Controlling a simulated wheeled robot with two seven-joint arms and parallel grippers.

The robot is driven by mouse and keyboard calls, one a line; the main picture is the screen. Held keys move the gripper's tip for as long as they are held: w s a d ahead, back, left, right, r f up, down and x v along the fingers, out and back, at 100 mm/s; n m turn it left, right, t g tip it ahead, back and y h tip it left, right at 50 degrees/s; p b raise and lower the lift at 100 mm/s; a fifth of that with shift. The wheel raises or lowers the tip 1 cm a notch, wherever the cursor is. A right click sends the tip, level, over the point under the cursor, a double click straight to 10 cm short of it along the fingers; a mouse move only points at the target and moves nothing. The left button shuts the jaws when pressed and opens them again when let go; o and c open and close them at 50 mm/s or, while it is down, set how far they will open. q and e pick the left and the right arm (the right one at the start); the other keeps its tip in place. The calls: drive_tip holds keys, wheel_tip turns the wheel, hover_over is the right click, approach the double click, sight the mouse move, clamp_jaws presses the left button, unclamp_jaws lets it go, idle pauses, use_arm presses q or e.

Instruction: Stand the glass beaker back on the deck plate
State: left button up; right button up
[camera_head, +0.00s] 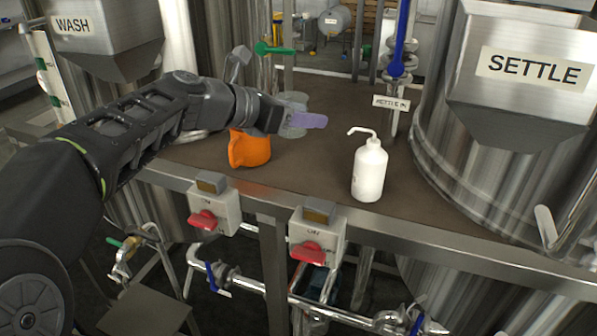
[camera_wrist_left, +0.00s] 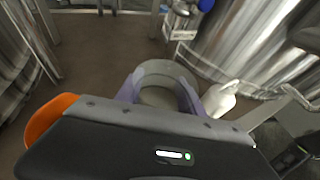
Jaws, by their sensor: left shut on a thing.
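The glass beaker (camera_head: 291,128) is clear and hard to see in the head view, near the back middle of the brown deck plate (camera_head: 310,180). My left gripper (camera_head: 303,112), with lavender fingers, is shut on it. In the left wrist view the beaker (camera_wrist_left: 160,72) shows as a pale round shape between the two fingers of my left gripper (camera_wrist_left: 161,90). The beaker looks about upright, its lower end close to the plate. I cannot tell whether its base touches. My right gripper is not in view.
An orange jug (camera_head: 250,148) stands below my left wrist. A white wash bottle (camera_head: 369,170) stands right of the beaker. The SETTLE tank (camera_head: 480,150) bounds the right side. A post with a blue-handled valve (camera_head: 398,65) rises behind. The plate's front middle is clear.

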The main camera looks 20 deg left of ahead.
use_arm(q)
drive_tip(key=b, duration=0.2)
hover_over(303, 170)
wheel_tip(303, 170, down, 6)
drive_tip(key=shift+d+f, duration=0.1)
drive_tip(key=shift+f, duration=0.05)
drive_tip(key=shift+f+b, duration=0.55)
drive_tip(key=shift+f, duration=1.3)
drive_tip(key=shift+f, duration=0.1)
drive_tip(key=o, duration=1.5)
drive_tip(key=shift+c, duration=0.2)
drive_tip(key=v, duration=1.2)
drive_tip(key=shift+p, duration=0.4)
